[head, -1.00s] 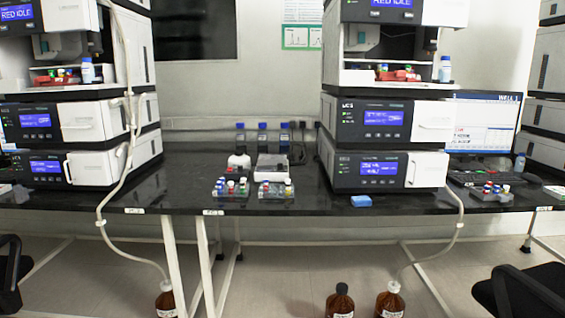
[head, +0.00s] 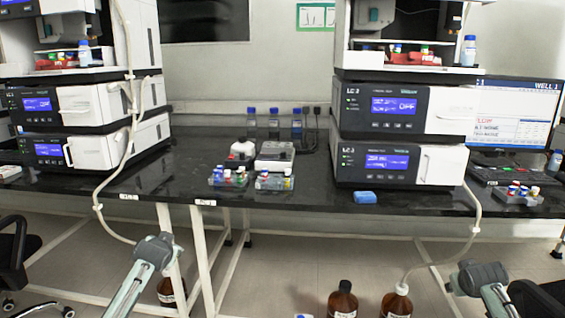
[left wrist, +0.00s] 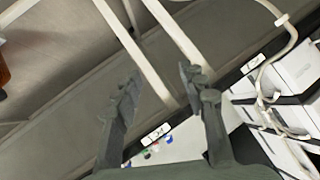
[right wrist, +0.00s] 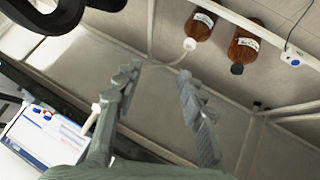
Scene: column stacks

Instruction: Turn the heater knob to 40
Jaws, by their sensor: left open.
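I cannot pick out a heater knob or a 40 mark in any view. A small white benchtop device (head: 275,156) sits mid-bench in the head view, with a white and red item (head: 242,149) to its left; no dial can be read on either. My left gripper (left wrist: 160,78) is open and empty in the left wrist view, with floor and table legs beyond it. My right gripper (right wrist: 158,75) is open and empty in the right wrist view, over the floor. In the head view only my arm links show, low in front of the bench; the fingers are out of frame.
Stacked LC modules with blue screens stand left (head: 88,150) and right (head: 400,165) on the black bench (head: 310,190). Small vial racks (head: 229,177) and a blue block (head: 365,197) sit near its front edge. Brown bottles (head: 343,300) stand on the floor. Tubing hangs in front.

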